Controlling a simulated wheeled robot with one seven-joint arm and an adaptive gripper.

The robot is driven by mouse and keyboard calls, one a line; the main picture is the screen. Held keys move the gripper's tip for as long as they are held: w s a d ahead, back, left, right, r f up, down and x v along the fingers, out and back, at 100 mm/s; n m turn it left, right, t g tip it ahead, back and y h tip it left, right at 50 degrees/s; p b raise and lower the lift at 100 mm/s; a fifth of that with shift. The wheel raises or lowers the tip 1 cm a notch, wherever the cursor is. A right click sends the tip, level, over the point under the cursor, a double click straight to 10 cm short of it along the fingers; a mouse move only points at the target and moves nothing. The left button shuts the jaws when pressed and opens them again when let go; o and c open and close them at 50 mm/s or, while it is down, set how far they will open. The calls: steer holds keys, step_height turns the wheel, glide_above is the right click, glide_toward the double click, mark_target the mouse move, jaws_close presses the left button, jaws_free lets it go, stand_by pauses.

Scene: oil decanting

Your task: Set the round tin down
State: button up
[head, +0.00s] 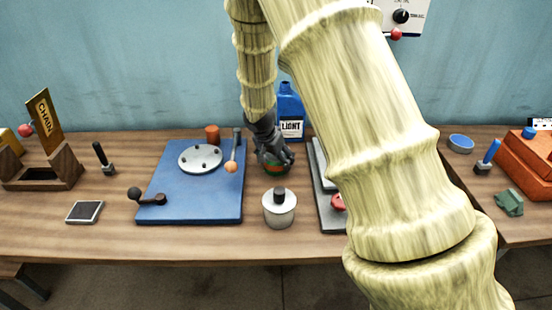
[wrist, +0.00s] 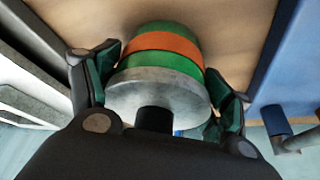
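The round tin (wrist: 167,62) has green sides, an orange band, a grey top and a dark cap. In the wrist view my gripper (wrist: 162,72) has one finger on each side of it, the pads against its sides. In the head view my gripper (head: 276,158) points down over the wooden table, and a bit of the green and red-orange tin (head: 275,169) shows below the fingers. The fingers hide much of the tin there. I cannot tell whether its base touches the table.
A silver can with a dark cap (head: 279,211) stands just in front of the tin. A blue mat (head: 190,208) with a white disc lies left, and a grey plate (head: 329,218) lies right, partly behind my arm. A blue bottle (head: 290,105) stands behind.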

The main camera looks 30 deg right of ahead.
steer(key=shift+o, duration=0.8)
steer(key=shift+r, duration=0.25)
steer(key=b+v, duration=0.1)
steer(key=v, duration=1)
steer(key=shift+a+r, duration=0.25)
steer(key=shift+r, duration=0.1)
